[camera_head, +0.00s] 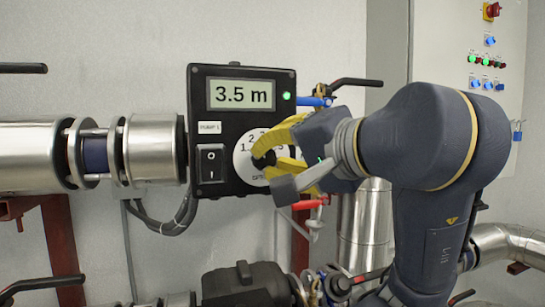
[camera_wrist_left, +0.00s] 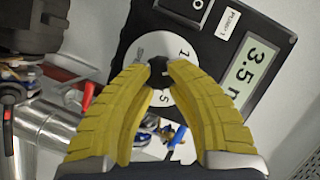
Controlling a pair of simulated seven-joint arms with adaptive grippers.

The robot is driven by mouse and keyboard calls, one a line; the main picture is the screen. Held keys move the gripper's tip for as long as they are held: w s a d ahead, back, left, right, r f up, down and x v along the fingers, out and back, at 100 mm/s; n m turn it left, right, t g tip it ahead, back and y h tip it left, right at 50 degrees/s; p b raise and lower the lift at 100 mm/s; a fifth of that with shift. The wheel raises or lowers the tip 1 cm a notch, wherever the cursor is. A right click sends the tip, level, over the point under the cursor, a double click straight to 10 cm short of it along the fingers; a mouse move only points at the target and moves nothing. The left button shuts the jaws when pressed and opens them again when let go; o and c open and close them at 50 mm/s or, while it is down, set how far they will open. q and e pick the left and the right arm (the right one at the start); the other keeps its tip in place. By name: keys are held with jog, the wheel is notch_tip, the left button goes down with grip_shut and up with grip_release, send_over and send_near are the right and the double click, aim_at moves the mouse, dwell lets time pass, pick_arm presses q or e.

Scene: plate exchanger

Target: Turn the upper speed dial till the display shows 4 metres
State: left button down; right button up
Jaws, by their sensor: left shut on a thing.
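The black control box labelled PUMP 1 (camera_head: 196,100) hangs on the pipework. Its display (camera_head: 240,95) reads 3.5 m. Below the display is the white numbered speed dial (camera_head: 243,149), with a dark knob (camera_head: 261,160) at its centre. My left gripper (camera_head: 270,160) is shut on the knob, with its yellow fingers on either side. In the left wrist view the fingertips (camera_wrist_left: 157,70) close around the knob, and the display (camera_wrist_left: 258,75) shows tilted and partly cut off. The fingers hide part of the dial's scale. My right gripper is not in view.
A black rocker switch (camera_head: 211,163) sits left of the dial. A green lamp (camera_head: 286,96) glows beside the display. A blue-handled valve (camera_head: 314,101) and a red-handled valve (camera_head: 309,204) stand close to the box's right side. Steel pipes (camera_head: 155,148) run left.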

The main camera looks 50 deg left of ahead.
pick_arm(q)
jog(key=shift+s+f+m, duration=0.15)
jog(key=shift+f+m, duration=0.05)
jog(key=shift+m, duration=0.2)
jog(key=shift+g, duration=0.3)
jog(key=c, duration=1.3)
grip_release()
jog(key=shift+s+a, duration=0.15)
jog(key=shift+c, duration=0.2)
jog(key=o, duration=0.4)
jog(key=shift+r, duration=0.1)
jog(key=d, duration=0.4)
jog(key=d+r, duration=0.1)
jog(key=d, duration=0.7)
jog(key=shift+r, duration=0.3)
